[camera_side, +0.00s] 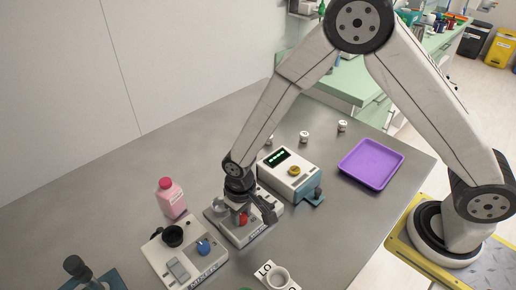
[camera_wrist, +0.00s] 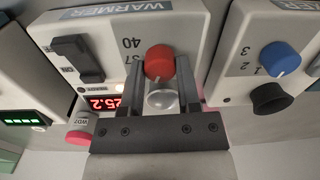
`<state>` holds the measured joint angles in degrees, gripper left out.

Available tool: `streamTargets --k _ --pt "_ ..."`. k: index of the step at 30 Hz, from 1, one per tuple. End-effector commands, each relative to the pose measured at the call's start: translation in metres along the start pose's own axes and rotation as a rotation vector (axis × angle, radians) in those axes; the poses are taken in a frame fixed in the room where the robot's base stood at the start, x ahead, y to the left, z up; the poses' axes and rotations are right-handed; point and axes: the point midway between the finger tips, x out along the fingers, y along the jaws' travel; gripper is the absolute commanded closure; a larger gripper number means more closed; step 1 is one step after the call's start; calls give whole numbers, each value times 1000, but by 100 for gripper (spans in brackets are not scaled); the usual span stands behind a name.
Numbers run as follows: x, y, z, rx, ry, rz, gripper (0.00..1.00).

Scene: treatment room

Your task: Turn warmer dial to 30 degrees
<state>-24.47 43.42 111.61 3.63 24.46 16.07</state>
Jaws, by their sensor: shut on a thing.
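The warmer (camera_side: 222,229) is a pale box on the steel table, labelled WARMER in the wrist view (camera_wrist: 204,25). Its red dial (camera_wrist: 159,58) has a pale mark at its lower side; the numbers 40 and 37 are printed near it. The dial also shows in the side view (camera_side: 243,219). The red display (camera_wrist: 105,103) reads 25.2. A dark rocker switch (camera_wrist: 77,56) sits left of the dial. My gripper (camera_wrist: 164,68) points down over the warmer, its two fingers shut on the red dial, one each side. A silver dome (camera_wrist: 161,99) lies between the fingers.
A box with blue (camera_side: 204,247) and black (camera_side: 172,236) knobs stands left of the warmer. A box with a green display (camera_side: 281,156) stands close on the right. A pink bottle (camera_side: 170,200) is behind left. A purple tray (camera_side: 371,164) is farther right.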

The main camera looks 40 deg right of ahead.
Motion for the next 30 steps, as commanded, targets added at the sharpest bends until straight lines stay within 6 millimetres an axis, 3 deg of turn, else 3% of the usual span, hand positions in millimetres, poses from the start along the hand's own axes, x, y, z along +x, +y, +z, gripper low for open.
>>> streamTargets --k 12,29,30 --pt "0 0 1 266 6 0 100" --pt "0 0 1 316 7 0 100" --pt "0 0 1 316 7 0 52"
